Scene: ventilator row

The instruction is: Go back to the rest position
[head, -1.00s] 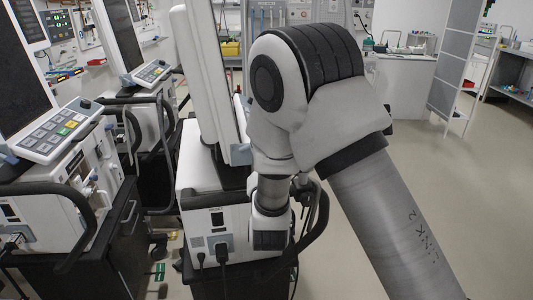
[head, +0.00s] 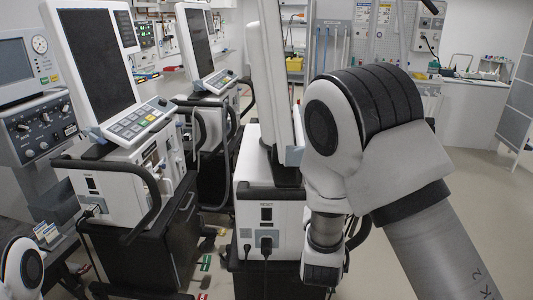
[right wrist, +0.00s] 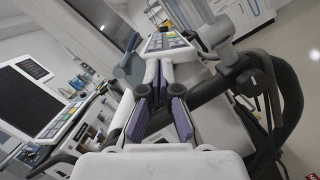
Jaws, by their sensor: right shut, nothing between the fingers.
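My right arm fills the right half of the head view, bent at a large white and black joint. Its gripper is hidden there behind the arm. In the right wrist view my right gripper (right wrist: 160,72) has its purple-padded fingers together and empty, beside a ventilator's black handle rail (right wrist: 225,82). My left gripper is not in view; only a rounded piece of my left arm shows at the lower left of the head view. The nearest ventilator (head: 268,205), with white housing and a plugged-in cable, stands directly left of my right arm.
A second ventilator (head: 115,190) with a dark screen and keypad stands to the left, another (head: 205,85) behind it. A grey machine with knobs (head: 40,133) is at the far left. A white counter (head: 470,108) stands at the back right. Open floor (head: 485,190) lies at right.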

